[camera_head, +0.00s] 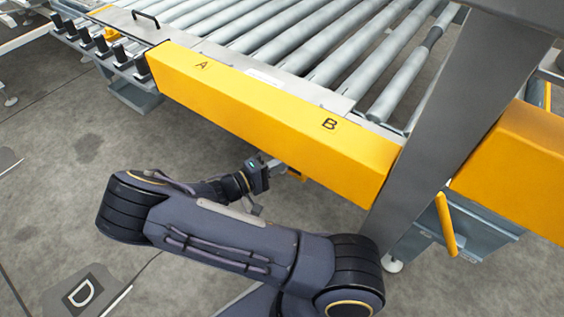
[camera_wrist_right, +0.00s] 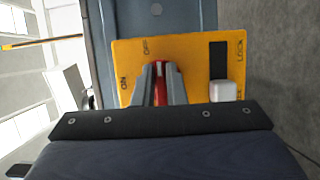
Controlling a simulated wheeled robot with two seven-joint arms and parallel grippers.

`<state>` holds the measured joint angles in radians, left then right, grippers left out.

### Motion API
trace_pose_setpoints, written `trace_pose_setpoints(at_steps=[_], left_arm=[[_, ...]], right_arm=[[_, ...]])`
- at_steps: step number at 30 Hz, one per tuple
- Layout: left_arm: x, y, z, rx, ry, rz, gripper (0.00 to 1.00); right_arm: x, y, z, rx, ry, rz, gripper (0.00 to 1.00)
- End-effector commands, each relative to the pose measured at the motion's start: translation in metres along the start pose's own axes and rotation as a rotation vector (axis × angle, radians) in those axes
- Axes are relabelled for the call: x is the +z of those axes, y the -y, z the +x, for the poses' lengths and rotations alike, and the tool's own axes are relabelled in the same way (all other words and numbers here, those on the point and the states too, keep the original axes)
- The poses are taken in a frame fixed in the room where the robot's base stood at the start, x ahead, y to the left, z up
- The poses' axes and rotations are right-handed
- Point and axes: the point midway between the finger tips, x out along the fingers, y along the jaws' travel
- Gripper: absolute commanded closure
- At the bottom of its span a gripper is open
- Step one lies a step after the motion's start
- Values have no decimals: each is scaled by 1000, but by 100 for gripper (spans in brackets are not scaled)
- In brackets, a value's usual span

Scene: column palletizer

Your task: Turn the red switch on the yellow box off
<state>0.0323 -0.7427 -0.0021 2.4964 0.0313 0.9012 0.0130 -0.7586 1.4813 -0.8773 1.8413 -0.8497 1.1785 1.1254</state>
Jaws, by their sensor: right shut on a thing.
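The yellow box (camera_wrist_right: 190,52) shows in the right wrist view, its face marked ON at the left, OFF at the upper left and LOCK at the right. The red switch (camera_wrist_right: 161,93) stands between the two grey fingers of my right gripper (camera_wrist_right: 160,72), which is shut on it. The fingers hide much of the switch, so its exact setting is unclear. In the head view my right gripper (camera_head: 274,164) reaches under the long yellow beam, where the switch is hidden. My left gripper is in neither view.
A white block (camera_wrist_right: 222,91) sits on a black slot at the box's right side. In the head view the yellow beam (camera_head: 260,115) marked A and B fronts the roller conveyor (camera_head: 325,50). A grey metal post (camera_head: 455,120) stands at the right.

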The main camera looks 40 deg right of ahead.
Motion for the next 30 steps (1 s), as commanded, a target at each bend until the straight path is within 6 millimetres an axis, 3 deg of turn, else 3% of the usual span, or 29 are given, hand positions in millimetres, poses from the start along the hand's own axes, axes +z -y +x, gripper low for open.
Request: trace_pose_setpoints(at_steps=[13,14,19,30], left_arm=[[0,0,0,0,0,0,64],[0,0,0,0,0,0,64],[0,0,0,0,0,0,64],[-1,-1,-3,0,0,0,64]], right_arm=[[-1,0,0,-6,-3,13,100],[-1,0,0,-6,-3,13,88],[-1,0,0,-5,-2,12,67],[-1,-1,-8,-6,-3,12,67]])
